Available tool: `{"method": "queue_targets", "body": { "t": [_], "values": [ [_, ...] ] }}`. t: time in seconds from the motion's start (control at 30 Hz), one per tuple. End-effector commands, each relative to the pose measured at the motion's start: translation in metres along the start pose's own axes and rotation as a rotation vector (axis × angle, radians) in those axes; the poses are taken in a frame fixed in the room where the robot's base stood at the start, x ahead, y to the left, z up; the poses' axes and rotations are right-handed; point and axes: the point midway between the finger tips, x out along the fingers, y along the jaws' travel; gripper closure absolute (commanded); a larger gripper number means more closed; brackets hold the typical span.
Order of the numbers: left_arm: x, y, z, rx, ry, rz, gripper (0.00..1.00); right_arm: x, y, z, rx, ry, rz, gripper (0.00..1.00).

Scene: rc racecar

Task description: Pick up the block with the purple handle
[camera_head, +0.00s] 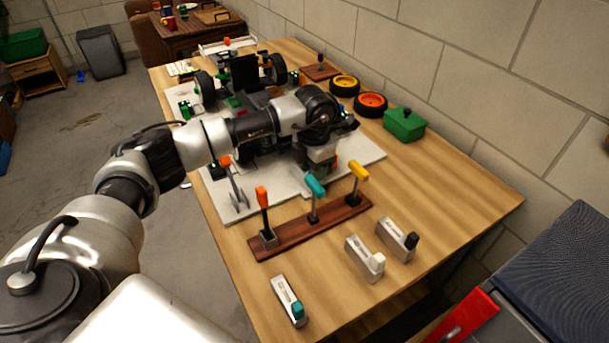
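A flat reddish-brown block (313,74) with a small upright handle that looks dark purple (320,59) lies near the far end of the wooden table, by the wall. My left arm reaches in from the left across the table. My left gripper (319,168) points down over the pale board (355,157), nearer to me than the purple-handled block and well apart from it. Its fingertips are small and partly hidden, so I cannot tell whether they are open or hold anything. My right gripper is out of view.
The racecar with black wheels (207,86) stands behind my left arm. A wooden rack (290,238) with colored-handled tools and several small grey blocks (365,258) are nearer me.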

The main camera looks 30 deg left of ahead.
Motion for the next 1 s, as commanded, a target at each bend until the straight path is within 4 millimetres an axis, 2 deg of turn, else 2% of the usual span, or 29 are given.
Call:
{"method": "queue_targets", "body": {
  "t": [0.03, 0.2, 0.67, 0.77, 1.0],
  "values": [
    [0.0, 0.0, 0.0, 0.0, 0.0, 0.0, 0.73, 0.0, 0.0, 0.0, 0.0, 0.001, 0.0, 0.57],
    [0.0, 0.0, 0.0, 0.0, 0.0, 0.0, 0.99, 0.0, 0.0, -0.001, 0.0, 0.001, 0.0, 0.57],
    [-0.007, 0.0, 0.001, 0.0, -0.003, 0.001, 1.0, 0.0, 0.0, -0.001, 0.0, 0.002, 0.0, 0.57],
    [-0.021, 0.001, 0.001, 0.0, -0.005, 0.001, 1.0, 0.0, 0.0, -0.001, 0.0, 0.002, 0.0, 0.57],
    [-0.07, 0.001, 0.001, -0.001, -0.005, 0.002, 1.0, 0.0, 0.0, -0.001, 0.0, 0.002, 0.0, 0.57]
  ]
}}
